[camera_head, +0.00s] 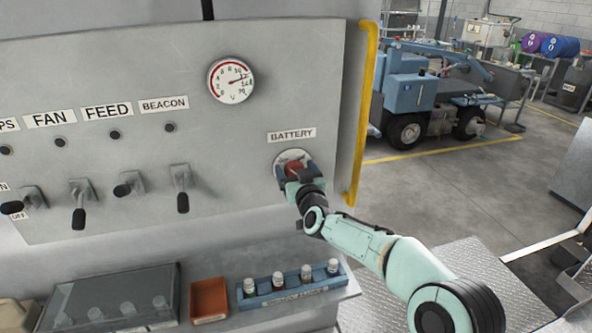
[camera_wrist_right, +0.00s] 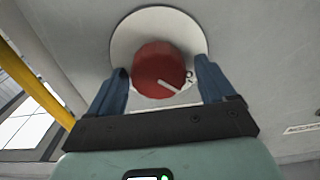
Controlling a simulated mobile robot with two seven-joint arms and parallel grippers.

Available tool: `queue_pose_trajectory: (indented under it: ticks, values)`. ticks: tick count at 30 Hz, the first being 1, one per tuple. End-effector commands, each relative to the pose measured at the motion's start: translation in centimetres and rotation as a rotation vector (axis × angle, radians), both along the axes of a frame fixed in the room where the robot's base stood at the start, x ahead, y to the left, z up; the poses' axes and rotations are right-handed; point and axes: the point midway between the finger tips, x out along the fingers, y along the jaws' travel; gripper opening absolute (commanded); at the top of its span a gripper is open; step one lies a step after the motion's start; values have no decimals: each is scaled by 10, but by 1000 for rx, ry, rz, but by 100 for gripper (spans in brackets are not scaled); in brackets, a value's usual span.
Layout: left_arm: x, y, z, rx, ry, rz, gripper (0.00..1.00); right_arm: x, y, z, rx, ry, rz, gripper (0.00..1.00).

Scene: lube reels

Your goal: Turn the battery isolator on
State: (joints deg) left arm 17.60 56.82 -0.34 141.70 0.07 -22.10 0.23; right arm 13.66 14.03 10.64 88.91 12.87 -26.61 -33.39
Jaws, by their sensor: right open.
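The battery isolator (camera_head: 295,167) is a red knob on a round pale plate under the BATTERY label (camera_head: 292,135), at the right of the grey panel. In the right wrist view the red knob (camera_wrist_right: 158,68) has a white pointer line slanting to the lower right, near a small mark on the plate. My right gripper (camera_head: 292,176) is at the isolator, with its open blue fingers on either side of the knob. The right wrist view shows these fingers (camera_wrist_right: 162,88) apart, the left one close to the knob; I cannot tell whether either touches. My left gripper is out of view.
A yellow rail (camera_head: 362,110) runs along the panel's right edge, close to my right arm. Toggle levers (camera_head: 181,190) line the panel's left side. Below is a shelf with an orange bin (camera_head: 209,299) and a blue rack (camera_head: 262,297). A voltage gauge (camera_head: 231,80) is above.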

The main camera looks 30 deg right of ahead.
Motion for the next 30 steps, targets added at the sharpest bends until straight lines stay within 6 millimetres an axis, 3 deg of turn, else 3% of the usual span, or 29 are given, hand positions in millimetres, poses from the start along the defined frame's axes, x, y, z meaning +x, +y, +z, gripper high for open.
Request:
queue_pose_trajectory:
  ticks: [4,8,9,20,30]
  values:
    - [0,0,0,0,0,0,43,0,0,0,0,0,0,80]
    - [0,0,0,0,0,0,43,0,0,0,0,0,0,37]
    - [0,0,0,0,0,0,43,0,0,0,0,0,0,32]
    - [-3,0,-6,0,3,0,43,-1,-1,-1,45,-12,-1,32]
    - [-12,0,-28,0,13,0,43,-1,-2,-2,273,-67,-1,32]
